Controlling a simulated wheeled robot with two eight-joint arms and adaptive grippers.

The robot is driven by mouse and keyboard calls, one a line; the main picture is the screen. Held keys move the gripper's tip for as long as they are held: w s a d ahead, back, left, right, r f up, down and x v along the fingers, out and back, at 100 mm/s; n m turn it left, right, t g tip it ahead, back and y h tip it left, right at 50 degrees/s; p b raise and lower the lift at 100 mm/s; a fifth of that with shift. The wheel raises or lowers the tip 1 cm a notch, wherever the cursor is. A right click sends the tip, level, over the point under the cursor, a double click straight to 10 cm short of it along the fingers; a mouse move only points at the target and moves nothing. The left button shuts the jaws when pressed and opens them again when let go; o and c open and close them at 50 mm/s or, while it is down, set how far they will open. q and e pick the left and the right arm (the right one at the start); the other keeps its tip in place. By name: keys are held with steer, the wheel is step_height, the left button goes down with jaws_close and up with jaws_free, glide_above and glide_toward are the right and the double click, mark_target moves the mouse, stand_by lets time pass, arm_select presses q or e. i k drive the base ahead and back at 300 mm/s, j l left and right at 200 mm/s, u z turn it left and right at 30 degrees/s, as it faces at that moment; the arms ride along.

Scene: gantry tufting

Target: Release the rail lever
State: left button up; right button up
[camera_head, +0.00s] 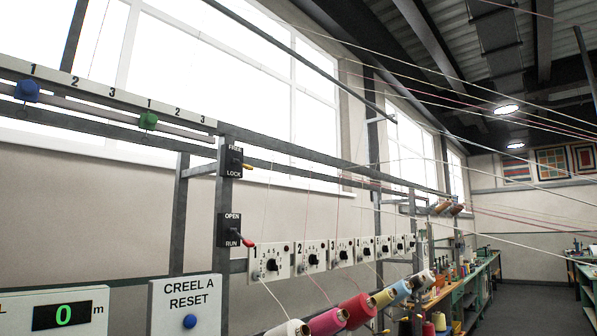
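A black lever box (231,158) marked FREE above and LOCK below is mounted on the grey upright post. Its yellow-tipped handle (247,167) points to the right and slightly down, nearer the LOCK word. The rail (110,113) runs across the upper left, under a white scale strip numbered 1, 2, 3. A blue knob (27,91) and a green knob (148,121) sit on it. Neither of my grippers is in view.
Below is an OPEN/RUN box (229,230) with a red-tipped handle (248,243) near RUN. A CREEL A RESET panel (185,305) and a counter reading 0 (62,315) stand lower left. Several dial panels (270,262) and yarn cones (357,310) line the right; threads cross overhead.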

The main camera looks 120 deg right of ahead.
mark_target(248, 167)
steer(key=z, duration=3.75)
